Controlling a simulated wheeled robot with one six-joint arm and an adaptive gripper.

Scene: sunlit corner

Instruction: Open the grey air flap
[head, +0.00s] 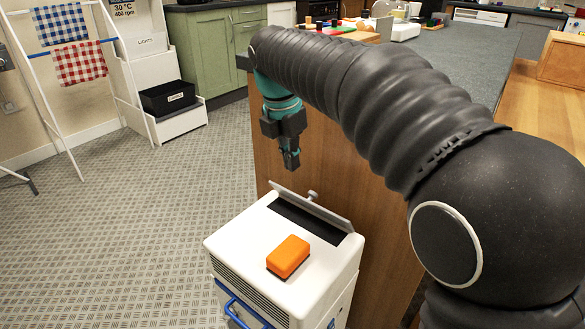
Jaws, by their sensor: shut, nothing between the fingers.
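The grey air flap (312,207) is on the back part of the top of a white box-shaped unit (236,243). The flap stands tilted up, with a dark slot (300,221) showing in front of it. A small light knob (312,195) shows at the flap's upper edge. My gripper (291,164) points down above and behind the flap, apart from it. Its fingers are together and hold nothing.
An orange block (288,256) lies on the unit's top, in front of the slot. A blue handle (240,311) is on the unit's front. A wooden counter side (330,160) stands close behind and right. The floor (150,210) at left is clear.

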